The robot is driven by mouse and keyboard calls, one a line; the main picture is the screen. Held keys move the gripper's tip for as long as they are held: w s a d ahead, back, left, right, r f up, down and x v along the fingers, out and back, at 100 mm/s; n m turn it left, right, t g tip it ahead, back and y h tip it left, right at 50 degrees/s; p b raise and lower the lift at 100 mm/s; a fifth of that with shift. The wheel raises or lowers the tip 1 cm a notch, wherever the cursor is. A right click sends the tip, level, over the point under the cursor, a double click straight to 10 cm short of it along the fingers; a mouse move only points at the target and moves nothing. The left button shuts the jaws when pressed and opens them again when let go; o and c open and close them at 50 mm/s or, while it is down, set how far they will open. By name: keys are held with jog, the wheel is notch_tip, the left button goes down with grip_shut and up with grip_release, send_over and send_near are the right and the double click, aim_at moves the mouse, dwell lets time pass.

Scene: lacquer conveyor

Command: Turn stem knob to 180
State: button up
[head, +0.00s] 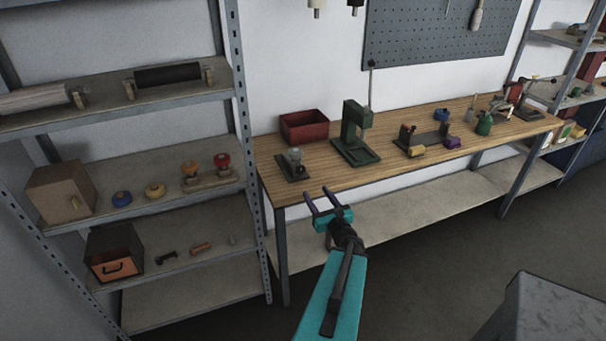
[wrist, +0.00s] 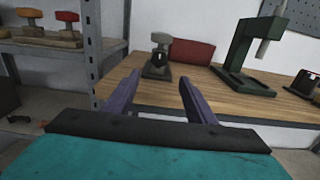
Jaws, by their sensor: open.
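A small fixture with a grey knob (head: 295,155) on a dark base plate (head: 293,171) stands at the near left end of the wooden workbench. It looks like the stem knob. In the wrist view the grey knob (wrist: 161,39) stands above a dark body with a pale mark, straight ahead between my fingers; its angle is not readable. My gripper (head: 317,191) is open and empty, in front of the bench edge and apart from the knob. Its two purple fingers also show in the wrist view (wrist: 159,77).
A red bin (head: 304,126) and a green press (head: 356,133) stand behind and right of the fixture. Several small items sit farther right on the workbench (head: 320,188). A metal shelf post (head: 240,120) rises close on the left. Orange and red knobs (head: 222,160) stand on that shelf.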

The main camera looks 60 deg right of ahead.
aim_at(301, 171)
jog(key=shift+w, duration=0.15)
jog(key=b+x, duration=0.3)
jog(key=b, duration=0.1)
jog(key=shift+f+b, duration=0.1)
jog(key=shift+b, duration=0.25)
jog(key=b+x, duration=0.2)
jog(key=b, duration=0.5)
jog(key=shift+d, duration=0.15)
jog(key=shift+p+x, duration=0.95)
jog(key=shift+x, duration=3.15)
